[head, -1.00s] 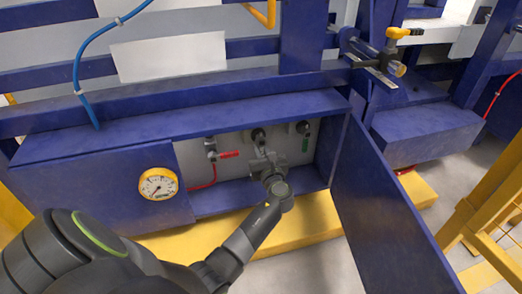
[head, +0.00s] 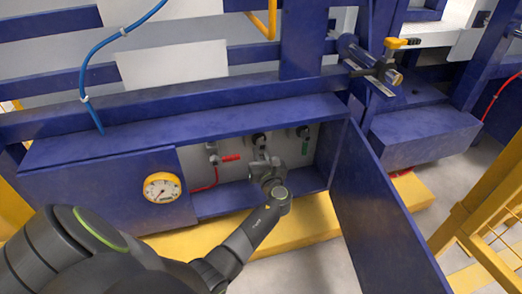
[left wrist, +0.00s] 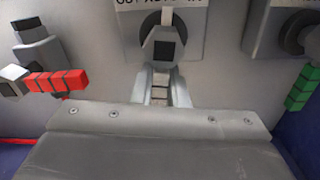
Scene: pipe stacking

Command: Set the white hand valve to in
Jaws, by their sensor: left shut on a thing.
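The white hand valve (head: 259,139) is the middle one of three on the grey panel inside the open blue cabinet. In the left wrist view, its grey hub with a dark square centre (left wrist: 163,48) sits under a partly cut-off label, and its light handle (left wrist: 160,92) points down toward me. My left gripper (head: 262,157) is in front of this valve; its fingers (left wrist: 160,88) are shut around the handle. The handle's lower end is hidden by the gripper body. My right gripper is not in view.
A red-handled valve (head: 230,158) is to the left and a green-handled valve (head: 305,146) to the right, both close by. The open blue door (head: 382,215) stands at the right. A yellow-rimmed gauge (head: 162,188) is on the left front panel.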

